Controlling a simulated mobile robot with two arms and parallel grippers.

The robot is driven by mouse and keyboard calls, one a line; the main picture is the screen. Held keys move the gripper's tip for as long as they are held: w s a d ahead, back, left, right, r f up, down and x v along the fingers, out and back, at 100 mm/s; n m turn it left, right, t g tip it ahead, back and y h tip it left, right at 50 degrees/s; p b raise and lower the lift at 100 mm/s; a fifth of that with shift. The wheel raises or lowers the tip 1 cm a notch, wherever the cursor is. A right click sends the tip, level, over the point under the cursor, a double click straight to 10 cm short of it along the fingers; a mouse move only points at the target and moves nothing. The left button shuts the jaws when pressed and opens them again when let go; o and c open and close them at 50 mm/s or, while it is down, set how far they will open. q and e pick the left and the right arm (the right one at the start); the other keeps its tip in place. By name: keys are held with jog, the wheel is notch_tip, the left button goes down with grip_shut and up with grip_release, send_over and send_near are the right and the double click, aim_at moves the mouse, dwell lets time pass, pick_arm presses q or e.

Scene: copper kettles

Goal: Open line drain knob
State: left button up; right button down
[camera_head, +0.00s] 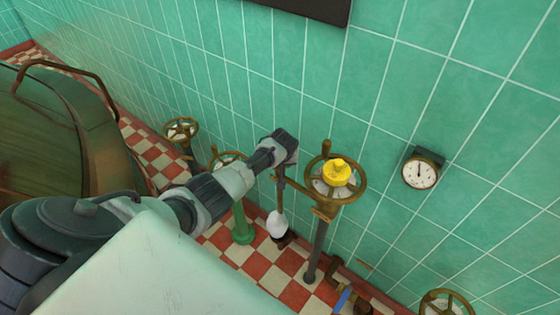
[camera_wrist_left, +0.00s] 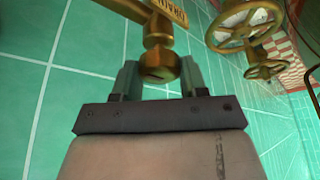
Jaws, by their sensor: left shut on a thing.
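The drain knob (camera_wrist_left: 160,65) is a rounded brass piece on a brass fitting in the left wrist view. A brass tag (camera_wrist_left: 172,10) reading DRAIN hangs beside it, partly cut off by the top edge. My left gripper (camera_wrist_left: 161,78) has a finger on each side of the knob and is shut on it. In the head view my left gripper (camera_head: 284,148) is at the wall, left of a brass handwheel with a yellow hub (camera_head: 337,172). The knob and fingertips are hidden there. My right gripper is not in view.
Other brass handwheels stand to the left (camera_head: 181,130) and at the lower right (camera_head: 446,302). A round gauge (camera_head: 420,174) is on the green tiled wall. A large vessel (camera_head: 60,150) fills the left. A blue-handled valve (camera_head: 342,300) sits low near the floor.

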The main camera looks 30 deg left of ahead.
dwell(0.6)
pick_arm(q)
jog(key=o, duration=0.9)
jog(key=shift+o, duration=0.2)
jog(key=shift+r, duration=0.1)
jog(key=shift+s+r, duration=0.1)
jog(key=shift+r, duration=0.15)
jog(key=p+v, duration=0.1)
jog(key=v, duration=0.9)
jog(key=shift+d+p, duration=0.15)
jog(key=shift+p, duration=0.25)
